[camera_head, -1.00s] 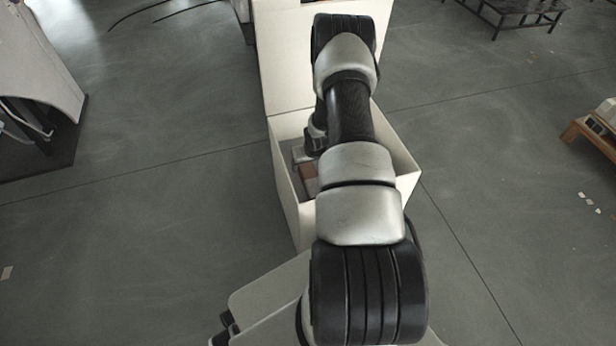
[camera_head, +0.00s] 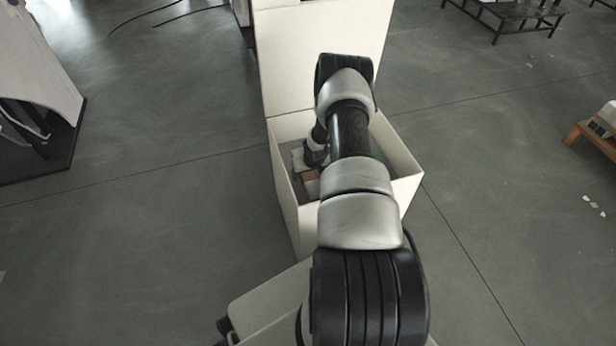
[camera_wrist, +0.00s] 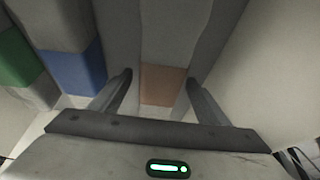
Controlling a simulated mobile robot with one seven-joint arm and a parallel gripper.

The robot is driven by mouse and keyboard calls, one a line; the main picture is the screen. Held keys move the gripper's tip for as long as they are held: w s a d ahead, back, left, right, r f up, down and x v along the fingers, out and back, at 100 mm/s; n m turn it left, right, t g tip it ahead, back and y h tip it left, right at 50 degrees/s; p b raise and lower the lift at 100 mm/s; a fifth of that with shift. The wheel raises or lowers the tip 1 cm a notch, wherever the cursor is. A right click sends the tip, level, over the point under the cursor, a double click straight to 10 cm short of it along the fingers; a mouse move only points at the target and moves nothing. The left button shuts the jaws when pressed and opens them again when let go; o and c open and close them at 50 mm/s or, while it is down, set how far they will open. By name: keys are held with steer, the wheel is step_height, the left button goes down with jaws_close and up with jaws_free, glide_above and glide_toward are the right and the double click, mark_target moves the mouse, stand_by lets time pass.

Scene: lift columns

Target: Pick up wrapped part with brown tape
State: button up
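The wrapped part with brown tape (camera_wrist: 163,86) is a grey-white block with a brown band. In the wrist view it lies between the two fingers of my gripper (camera_wrist: 158,78). The fingers are apart, one on each side of the brown band, with gaps showing; I see no clear contact. In the head view my arm reaches down into a white bin (camera_head: 288,197), and a bit of brown (camera_head: 311,184) shows beside the arm. My arm hides most of the bin's inside.
In the wrist view, a part with blue tape (camera_wrist: 75,72) and one with green tape (camera_wrist: 15,60) lie to the left. A pale bin wall (camera_wrist: 268,75) rises close on the right. A low wooden pallet (camera_head: 592,138) stands far right on the floor.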

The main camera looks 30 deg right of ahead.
steer(key=c, duration=1.4)
steer(key=shift+w, duration=0.1)
steer(key=shift+c, duration=0.3)
steer(key=shift+r, duration=0.15)
